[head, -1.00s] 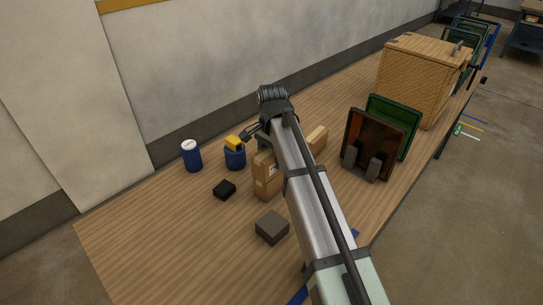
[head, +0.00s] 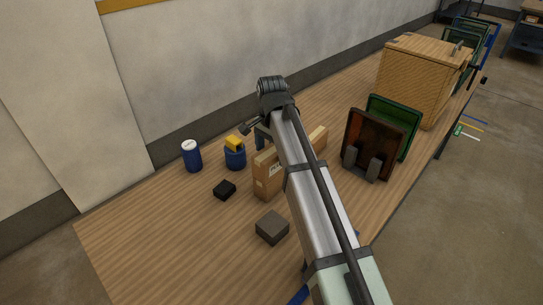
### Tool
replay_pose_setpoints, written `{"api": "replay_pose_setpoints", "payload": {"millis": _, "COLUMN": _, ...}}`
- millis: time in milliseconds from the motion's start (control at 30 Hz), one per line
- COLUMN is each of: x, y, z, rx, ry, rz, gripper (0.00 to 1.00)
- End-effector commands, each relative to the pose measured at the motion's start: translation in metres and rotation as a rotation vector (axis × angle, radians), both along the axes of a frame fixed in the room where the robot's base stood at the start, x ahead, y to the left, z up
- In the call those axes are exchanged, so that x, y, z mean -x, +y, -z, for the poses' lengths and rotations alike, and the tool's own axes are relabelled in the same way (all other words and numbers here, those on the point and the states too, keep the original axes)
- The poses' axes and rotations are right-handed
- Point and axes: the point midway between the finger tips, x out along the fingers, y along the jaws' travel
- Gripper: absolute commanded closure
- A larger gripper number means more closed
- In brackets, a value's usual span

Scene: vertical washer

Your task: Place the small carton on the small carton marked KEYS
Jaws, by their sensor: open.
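A brown carton (head: 266,181) stands on the table just left of my arm, with a pale label on its side that is too small to read. A light brown carton end (head: 318,138) shows just right of my arm. The arm hides the part between, so I cannot tell whether these are one carton or two. I cannot make out which carton is marked KEYS. My gripper (head: 261,138) shows only partly beyond the arm, behind and above the left carton. It is open, and I see nothing held in it.
A blue can with a white top (head: 192,156), a blue container with a yellow item (head: 235,155), a black block (head: 224,190) and a grey-brown box (head: 272,227) stand left of the arm. A dark tray (head: 373,143) and a wooden crate (head: 419,79) stand right. The table's left front is clear.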

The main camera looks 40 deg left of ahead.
Motion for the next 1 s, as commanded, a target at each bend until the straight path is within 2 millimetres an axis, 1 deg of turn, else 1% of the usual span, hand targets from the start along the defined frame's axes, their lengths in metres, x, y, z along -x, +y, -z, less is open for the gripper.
{"api": "replay_pose_setpoints", "payload": {"millis": 33, "x": -0.001, "y": 0.001, "z": -0.010, "rx": -0.001, "ry": -0.001, "rz": 0.000, "gripper": 0.08}}
{"api": "replay_pose_setpoints", "payload": {"millis": 100, "x": -0.001, "y": 0.001, "z": -0.024, "rx": -0.002, "ry": -0.001, "rz": 0.000, "gripper": 0.08}}
{"api": "replay_pose_setpoints", "payload": {"millis": 300, "x": -0.001, "y": 0.001, "z": -0.060, "rx": -0.001, "ry": -0.001, "rz": 0.000, "gripper": 0.08}}
{"api": "replay_pose_setpoints", "payload": {"millis": 500, "x": 0.000, "y": 0.001, "z": -0.085, "rx": 0.000, "ry": 0.000, "rz": 0.000, "gripper": 0.08}}
{"api": "replay_pose_setpoints", "payload": {"millis": 700, "x": 0.000, "y": 0.000, "z": -0.096, "rx": 0.000, "ry": 0.000, "rz": 0.000, "gripper": 0.08}}
{"api": "replay_pose_setpoints", "payload": {"millis": 1000, "x": 0.000, "y": 0.000, "z": -0.097, "rx": 0.000, "ry": 0.000, "rz": 0.000, "gripper": 0.08}}
